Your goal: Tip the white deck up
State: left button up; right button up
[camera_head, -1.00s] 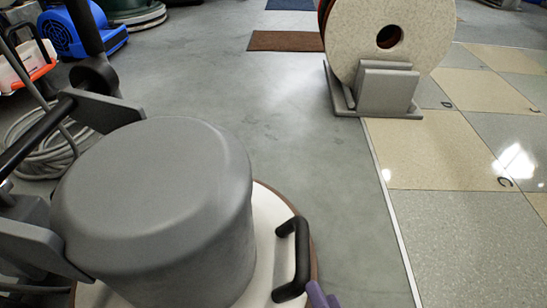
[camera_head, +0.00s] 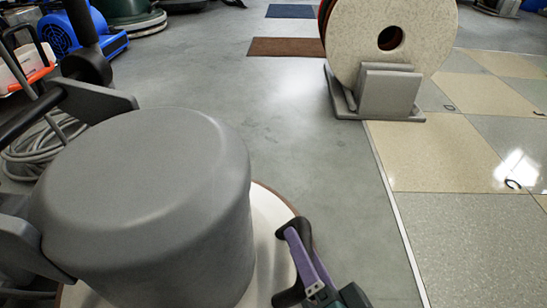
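The white deck (camera_head: 272,242) is the round base under the large grey motor housing (camera_head: 150,195) of a floor machine, at the lower left. It has a brown rim and looks flat on the floor. My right gripper (camera_head: 293,236) comes in from the bottom right. My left gripper is not in view.
A grey stand (camera_head: 388,92) holding upright round pads (camera_head: 390,35) is at the upper right, beside a tiled floor (camera_head: 440,160). A brown mat (camera_head: 286,47), a blue blower (camera_head: 62,32) and a coiled grey cable (camera_head: 35,150) lie further back. Grey floor between is clear.

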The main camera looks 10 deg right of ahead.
grip_shut()
dwell(1.2)
